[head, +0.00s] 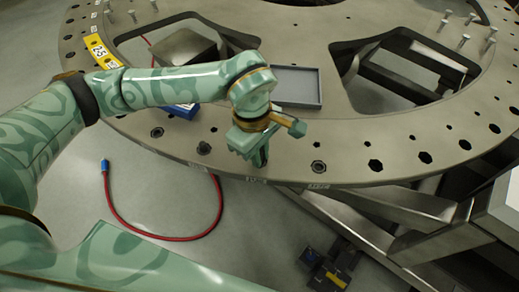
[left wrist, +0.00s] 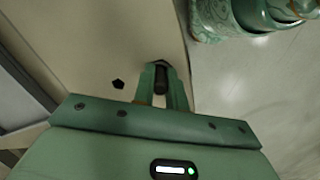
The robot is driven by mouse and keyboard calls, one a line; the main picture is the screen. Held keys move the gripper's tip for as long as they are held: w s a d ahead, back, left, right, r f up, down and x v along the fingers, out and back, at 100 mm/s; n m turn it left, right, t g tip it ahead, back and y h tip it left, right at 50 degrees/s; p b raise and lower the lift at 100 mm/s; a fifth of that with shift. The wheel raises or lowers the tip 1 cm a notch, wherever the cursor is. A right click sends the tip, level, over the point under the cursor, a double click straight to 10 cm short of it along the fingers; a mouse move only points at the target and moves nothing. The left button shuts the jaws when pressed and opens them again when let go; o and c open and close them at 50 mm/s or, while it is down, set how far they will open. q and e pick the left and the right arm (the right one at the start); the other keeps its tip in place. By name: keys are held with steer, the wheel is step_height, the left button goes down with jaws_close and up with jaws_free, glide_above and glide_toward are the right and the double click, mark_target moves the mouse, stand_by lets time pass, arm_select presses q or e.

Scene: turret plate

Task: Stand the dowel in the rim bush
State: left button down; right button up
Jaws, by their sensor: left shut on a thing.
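My left gripper (head: 260,156) is over the near rim of the turret plate (head: 285,172), pointing down. In the left wrist view its two fingers (left wrist: 161,88) are shut on a dark dowel (left wrist: 160,78), which sits between the fingertips close to the plate's edge. The dowel is hidden behind the gripper in the head view. I cannot tell whether the dowel's lower end is in a bush or above the plate. A dark rim bush or hole (head: 319,167) shows to the right of the gripper, and another (head: 204,148) to the left. My right gripper is not in view.
A grey tray (head: 297,86) lies on the plate behind the gripper. A blue object (head: 181,110) is beside my forearm. Upright bolts (head: 464,41) stand at the far right. A red hose (head: 165,238) and black blocks (head: 325,268) are on the floor below.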

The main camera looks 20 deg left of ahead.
arm_select(q)
steer(key=shift+f, duration=0.1)
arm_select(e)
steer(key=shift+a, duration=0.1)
arm_select(q)
steer(key=c, duration=1.3)
jaws_free()
steer(key=shift+f, duration=0.1)
steer(key=shift+c, duration=0.2)
steer(key=shift+s, duration=0.1)
